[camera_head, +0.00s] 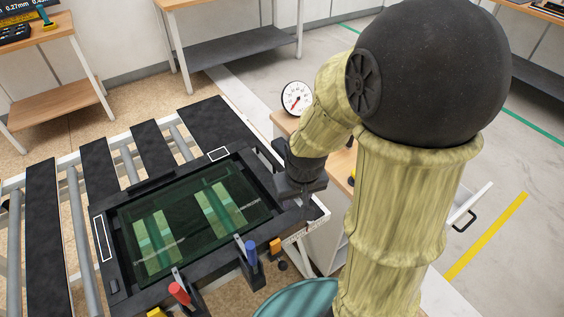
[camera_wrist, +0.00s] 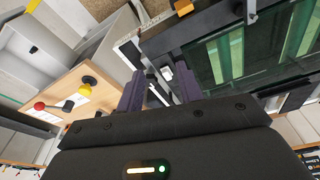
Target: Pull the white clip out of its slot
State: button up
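In the wrist view a small white piece, likely the white clip (camera_wrist: 167,74), shows between the two purple-grey fingers of my gripper (camera_wrist: 160,80). The fingers stand apart, one on each side of it, with the right finger closer. I cannot tell whether either touches it. In the head view my gripper (camera_head: 302,187) is at the right edge of the black frame (camera_head: 130,284), which holds a dark green glass pane (camera_head: 190,222). The white clip and its slot are hidden there behind my gripper.
Blue (camera_head: 251,252), red (camera_head: 180,293), orange (camera_head: 275,246) and yellow (camera_head: 157,313) clips or handles stand along the frame's near side. A wooden-topped cabinet with a dial gauge (camera_head: 296,97) is beyond my gripper. A red-knobbed lever (camera_wrist: 40,106) and yellow button (camera_wrist: 85,92) lie left.

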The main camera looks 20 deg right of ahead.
jog(key=w+f+n+g+p, duration=0.2)
jog(key=w+p, duration=0.9)
jog(key=p, duration=0.6)
jog(key=shift+w+f+n, duration=0.2)
jog(key=shift+n, duration=0.4)
jog(key=shift+a, duration=0.1)
jog(key=shift+f+b, duration=3)
jog(key=shift+f, duration=1.5)
grip_shut()
